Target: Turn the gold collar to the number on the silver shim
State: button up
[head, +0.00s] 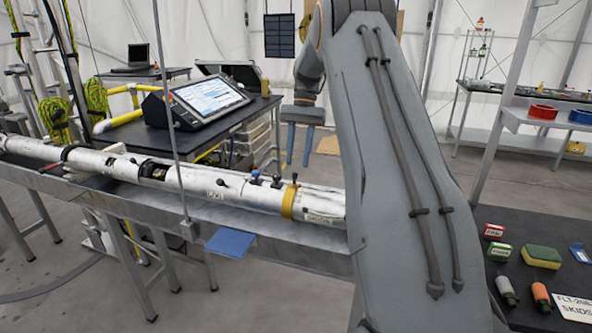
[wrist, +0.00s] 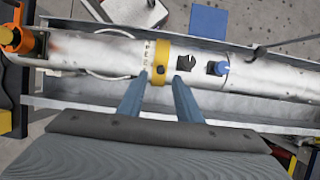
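The gold collar (head: 289,201) is a band around a long silver-white tube (head: 235,190) in the head view. It also shows in the wrist view (wrist: 161,57), with small dark marks on the tube beside its left edge. My gripper (head: 298,160) points down, its blue fingers apart and nothing between them. In the wrist view my gripper (wrist: 160,78) has one fingertip on each side of the collar's near part. I cannot tell whether the fingers touch it. I cannot make out a silver shim or its number.
The tube lies along a grey metal rail (head: 270,222). A blue knob (wrist: 219,68) and a dark fitting (wrist: 187,62) stick up right of the collar in the wrist view. An orange clamp (wrist: 17,40) is at far left. A dark bench (head: 480,270) stands at right.

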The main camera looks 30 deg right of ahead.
jog(key=shift+b+v, duration=0.4)
jog(key=shift+v, duration=1.45)
